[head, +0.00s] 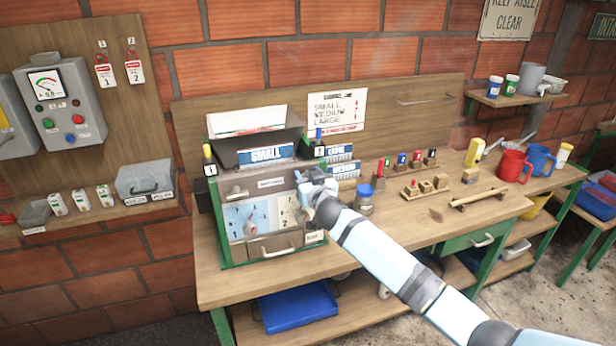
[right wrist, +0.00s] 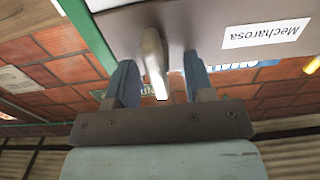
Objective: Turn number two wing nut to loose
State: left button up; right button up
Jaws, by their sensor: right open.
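The pulper (head: 243,240) stands on the workbench with a green frame, a grey front and two dials. Its left wing nut (head: 236,191) is in plain view on the front. In the head view my right gripper (head: 309,188) is at the right side of the front and mostly covers that area. In the right wrist view a metal wing nut (right wrist: 153,62) shows between the two blue fingers of my right gripper (right wrist: 158,78). The fingers are open, one on each side, with visible gaps. I cannot tell its exact angle. My left gripper is not in view.
A number 2 tag (head: 319,152) is above my gripper. A blue-lidded jar (head: 364,198) stands close right of it. Mugs (head: 513,166) and small wooden blocks are farther right on the bench (head: 420,225). A drawer handle (head: 277,250) sticks out below the dials.

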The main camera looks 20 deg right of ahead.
jog(key=shift+c, duration=0.2)
grip_shut()
jog(key=shift+n, duration=0.3)
jog(key=n, duration=0.3)
jog(key=shift+a+n, duration=0.25)
jog(key=shift+n, duration=0.05)
jog(key=shift+a+f+n+p, duration=0.15)
jog(key=shift+f+n, duration=0.1)
jog(key=shift+n, duration=2)
jog(key=shift+a+f+n+p, duration=0.15)
jog(key=shift+a+f+n, duration=0.05)
jog(key=shift+n, duration=2.1)
jog(key=shift+a+f+n+p, duration=0.15)
jog(key=shift+f+n, duration=0.1)
jog(key=shift+n, duration=2)
